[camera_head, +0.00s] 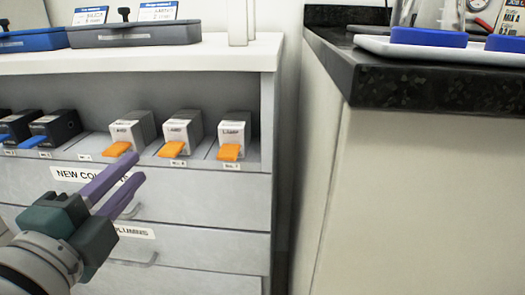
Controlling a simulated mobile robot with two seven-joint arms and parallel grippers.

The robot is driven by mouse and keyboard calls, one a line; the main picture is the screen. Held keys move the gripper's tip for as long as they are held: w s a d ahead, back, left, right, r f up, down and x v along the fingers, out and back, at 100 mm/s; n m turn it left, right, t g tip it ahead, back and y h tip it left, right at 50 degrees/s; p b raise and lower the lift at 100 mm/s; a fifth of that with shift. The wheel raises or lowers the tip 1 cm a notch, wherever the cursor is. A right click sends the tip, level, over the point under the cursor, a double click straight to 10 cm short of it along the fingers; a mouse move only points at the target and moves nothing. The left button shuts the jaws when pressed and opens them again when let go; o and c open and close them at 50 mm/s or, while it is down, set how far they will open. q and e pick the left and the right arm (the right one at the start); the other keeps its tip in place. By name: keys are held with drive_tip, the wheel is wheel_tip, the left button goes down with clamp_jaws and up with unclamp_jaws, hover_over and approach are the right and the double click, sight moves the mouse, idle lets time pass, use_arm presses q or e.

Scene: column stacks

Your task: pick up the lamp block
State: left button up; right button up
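Three grey-white blocks with orange tabs stand in the bays of a cabinet shelf: a left one (137,128), a middle one (184,130) and a right one (235,134). Their small face labels are too blurred to tell surely which is the lamp block. My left gripper (139,168) has two purple fingers, parallel with a gap between them. It is open and empty, with its tips just below and right of the left block's orange tab (118,149) in the picture. Whether they touch the shelf edge I cannot tell. My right gripper is not in view.
Black blocks (55,127) with blue tabs sit farther left on the shelf. Labelled drawers with handles (135,258) lie below. Trays (135,33) stand on the cabinet top. A dark counter (440,88) with a white tray (450,52) juts out at right.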

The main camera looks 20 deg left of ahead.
sight(167, 156)
use_arm(q)
drive_tip(key=shift+m+h, duration=0.5)
drive_tip(key=w, duration=0.1)
drive_tip(key=w+f, duration=0.1)
drive_tip(key=w, duration=0.1)
drive_tip(key=w+f, duration=0.1)
drive_tip(key=w, duration=0.1)
drive_tip(key=shift+w+a+f, duration=0.1)
drive_tip(key=w, duration=0.2)
drive_tip(key=w+a, duration=0.1)
drive_tip(key=w, duration=0.2)
drive_tip(key=shift+w+a, duration=0.1)
drive_tip(key=shift+a, duration=0.05)
clamp_jaws()
idle(0.7)
